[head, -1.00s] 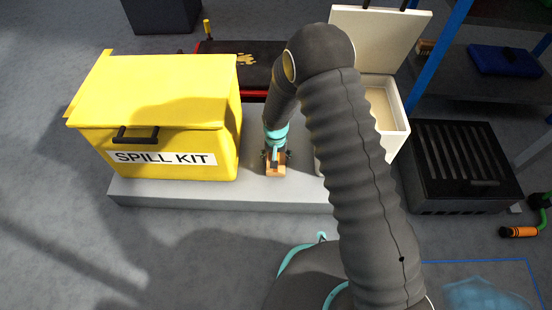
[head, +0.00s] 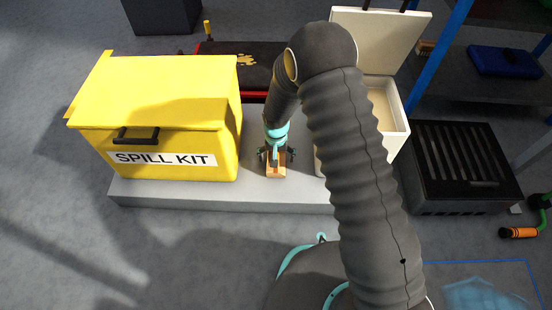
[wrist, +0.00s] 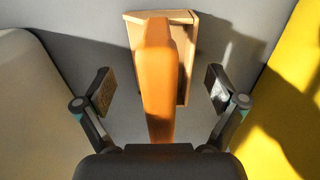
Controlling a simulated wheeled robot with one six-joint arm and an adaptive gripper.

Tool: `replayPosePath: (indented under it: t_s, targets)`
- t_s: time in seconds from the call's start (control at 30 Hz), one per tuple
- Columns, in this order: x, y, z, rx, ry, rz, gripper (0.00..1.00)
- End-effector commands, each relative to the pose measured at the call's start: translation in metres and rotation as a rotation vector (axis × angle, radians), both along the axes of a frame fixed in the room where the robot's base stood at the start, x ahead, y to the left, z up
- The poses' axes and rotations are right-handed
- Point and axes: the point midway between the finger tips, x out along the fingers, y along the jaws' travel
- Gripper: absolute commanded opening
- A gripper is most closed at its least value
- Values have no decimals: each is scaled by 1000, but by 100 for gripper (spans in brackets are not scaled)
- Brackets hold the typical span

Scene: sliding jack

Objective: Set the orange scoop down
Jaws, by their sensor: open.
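The orange scoop (wrist: 158,80) stands below my gripper in the wrist view, its handle pointing toward the palm and its lighter, box-like pan (wrist: 189,40) at the far end. In the head view the scoop (head: 275,171) rests on the grey platform (head: 230,195), between the yellow spill kit box and the pale open bin. My gripper (wrist: 160,90) is open, with one finger on each side of the handle and a clear gap on both sides. In the head view my gripper (head: 275,155) is directly over the scoop.
The yellow spill kit box (head: 165,120) stands close on the left. The pale bin (head: 402,125) with its lid up is close on the right. A black slatted crate (head: 462,165) stands farther right. The floor in front of the platform is mostly clear.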

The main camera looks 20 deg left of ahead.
Motion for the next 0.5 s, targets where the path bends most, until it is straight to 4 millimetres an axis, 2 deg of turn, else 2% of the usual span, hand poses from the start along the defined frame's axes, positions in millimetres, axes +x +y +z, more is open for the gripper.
replayPosePath:
  t_s: [0.3, 0.5]
  targets:
    - [1, 1, 65, 2, -4, 0, 95]
    - [0, 0, 95, 0, -1, 0, 95]
